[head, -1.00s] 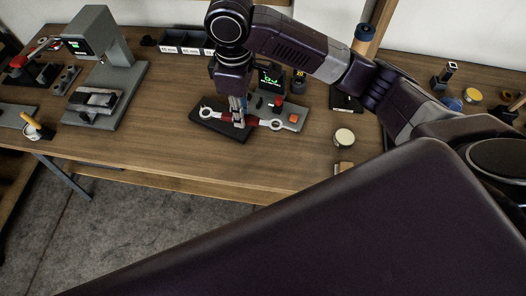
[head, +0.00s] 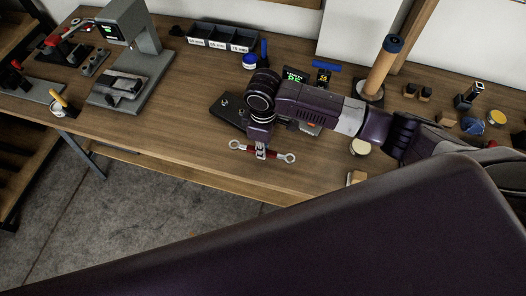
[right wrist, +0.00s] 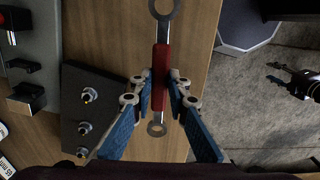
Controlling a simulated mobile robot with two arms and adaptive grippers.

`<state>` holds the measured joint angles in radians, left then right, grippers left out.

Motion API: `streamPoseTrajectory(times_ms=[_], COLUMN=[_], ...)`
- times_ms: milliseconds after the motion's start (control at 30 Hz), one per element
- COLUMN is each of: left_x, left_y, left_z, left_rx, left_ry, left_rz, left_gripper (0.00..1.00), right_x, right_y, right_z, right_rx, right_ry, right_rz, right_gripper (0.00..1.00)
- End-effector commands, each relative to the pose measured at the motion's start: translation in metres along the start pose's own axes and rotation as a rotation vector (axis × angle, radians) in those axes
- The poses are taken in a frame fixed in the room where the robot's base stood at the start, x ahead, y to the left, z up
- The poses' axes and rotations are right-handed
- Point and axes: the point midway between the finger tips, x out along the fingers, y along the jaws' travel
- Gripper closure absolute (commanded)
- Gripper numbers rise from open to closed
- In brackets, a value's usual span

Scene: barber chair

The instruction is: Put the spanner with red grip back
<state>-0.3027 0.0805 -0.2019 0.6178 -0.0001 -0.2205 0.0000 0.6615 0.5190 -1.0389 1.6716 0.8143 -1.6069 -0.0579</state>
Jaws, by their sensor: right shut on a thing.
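The spanner with red grip (head: 248,149) is held level over the table's front edge in the head view, a ring at each end. My right gripper (head: 262,153) is shut on its red middle. In the right wrist view the blue fingers of my right gripper (right wrist: 160,88) are on both sides of the red grip (right wrist: 160,60), with the spanner's rings above and below. A black plate with several bolts (right wrist: 104,80) lies beside the fingers, with no spanner on it. My left gripper (right wrist: 290,79) shows small at the right, its fingers apart and empty.
A grey press (head: 140,50) stands at the back left. A row of labelled bins (head: 220,40), a blue-lidded jar (head: 250,61) and a wooden post (head: 381,70) stand along the back. The wooden table (head: 180,120) is clear left of the black plate.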

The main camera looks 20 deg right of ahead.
Motion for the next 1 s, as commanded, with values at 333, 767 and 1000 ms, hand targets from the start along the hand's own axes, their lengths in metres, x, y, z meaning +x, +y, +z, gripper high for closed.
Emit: streamPoseTrajectory(times_ms=[333,767,1000], left_x=[-0.004,-0.004,-0.004], left_y=[0.002,0.001,0.000], left_z=[-0.002,-0.005,-0.006], left_rx=[0.000,-0.002,-0.003], left_ry=[0.002,0.007,0.008], left_rz=[0.002,0.000,0.000], left_gripper=[0.60,0.60,0.60], right_x=[0.033,0.036,0.036], right_y=[0.000,-0.001,-0.001], right_z=[0.001,0.001,0.001], right_rx=[0.000,0.000,0.000], right_ry=[-0.001,-0.002,-0.002], right_rz=[0.000,-0.002,-0.001], right_gripper=[1.00,0.71,0.67])
